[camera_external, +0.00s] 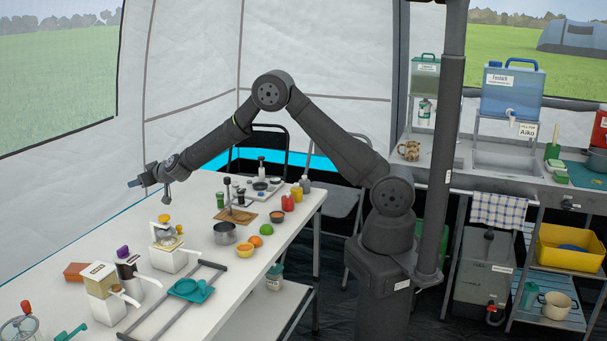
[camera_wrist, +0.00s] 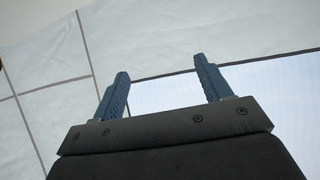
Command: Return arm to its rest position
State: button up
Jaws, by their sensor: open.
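My gripper (camera_external: 135,183) is raised in the air above the far left side of the white table (camera_external: 215,272) in the external view. My arm reaches out to the left, bent at the elbow, with the gripper pointing left. In the wrist view my gripper (camera_wrist: 163,82) shows two blue fingers spread well apart with nothing between them.
Below my arm, the table holds white appliances (camera_external: 171,256), a metal pot (camera_external: 225,233), fruit, bottles and a metal rail with a teal dish (camera_external: 190,290). A dark pole (camera_external: 440,150) stands beside my base. A sink counter (camera_external: 505,160) is at the right.

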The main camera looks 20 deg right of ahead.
jog(key=w+d+m+h, duration=0.1)
jog(key=w+d, duration=0.2)
jog(key=d, duration=0.3)
jog(key=w+d+m+t+h, duration=0.1)
jog(key=w+d, duration=0.3)
jog(key=d, duration=0.2)
jog(key=shift+w+d+r, duration=0.25)
jog(key=shift+d+r, duration=0.05)
jog(key=shift+r, duration=0.05)
